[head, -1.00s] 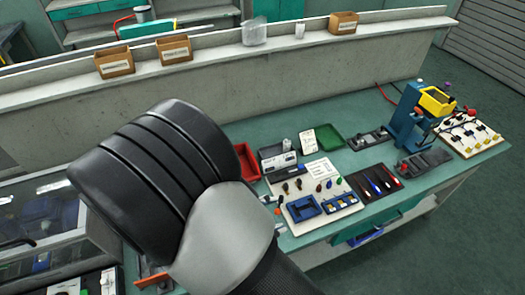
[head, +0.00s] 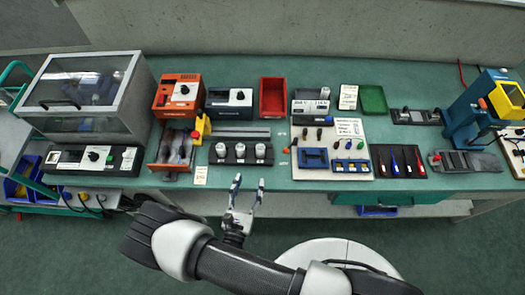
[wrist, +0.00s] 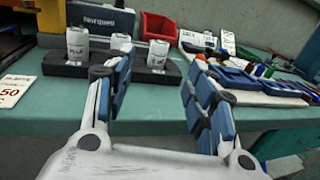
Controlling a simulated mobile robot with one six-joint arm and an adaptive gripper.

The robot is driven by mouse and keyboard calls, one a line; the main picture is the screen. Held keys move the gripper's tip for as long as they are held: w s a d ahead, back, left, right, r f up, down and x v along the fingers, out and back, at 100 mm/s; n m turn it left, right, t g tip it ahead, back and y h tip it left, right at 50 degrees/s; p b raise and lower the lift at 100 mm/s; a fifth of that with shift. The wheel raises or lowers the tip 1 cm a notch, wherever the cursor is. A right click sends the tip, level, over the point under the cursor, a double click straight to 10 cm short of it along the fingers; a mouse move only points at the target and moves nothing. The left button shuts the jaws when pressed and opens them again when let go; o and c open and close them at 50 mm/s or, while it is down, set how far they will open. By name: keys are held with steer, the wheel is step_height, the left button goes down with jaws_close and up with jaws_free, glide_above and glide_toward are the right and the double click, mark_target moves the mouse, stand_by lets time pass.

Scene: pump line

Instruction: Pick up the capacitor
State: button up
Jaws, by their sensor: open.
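Three white cylinders, which look like capacitors, stand upright in a black holder (head: 240,161) near the front edge of the bench; one is the right-hand capacitor (head: 260,150). In the wrist view the cylinders stand beyond my fingers: the left one (wrist: 78,43), the middle one (wrist: 121,42) and the right one (wrist: 157,54). My gripper (head: 248,187) is open and empty, at the bench's front edge, short of the holder. In the wrist view its fingers (wrist: 158,78) are wide apart, and the left finger overlaps part of the holder. I cannot tell which cylinder the task means.
An orange tester (head: 179,92) with a drawer stands left of the holder and a black-and-grey device (head: 229,101) behind it. A red bin (head: 273,98) is behind right. A white board (head: 331,165) with parts lies to the right. Bare green bench shows in front of the holder.

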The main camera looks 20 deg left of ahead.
mark_target(259, 152)
steer(key=w+b, duration=0.1)
steer(key=w, duration=1.3)
steer(key=shift+w+f+b, duration=0.15)
steer(key=shift+w+b, duration=0.2)
steer(key=shift+w, duration=0.05)
steer(key=shift+c, duration=0.6)
steer(key=c, duration=1.1)
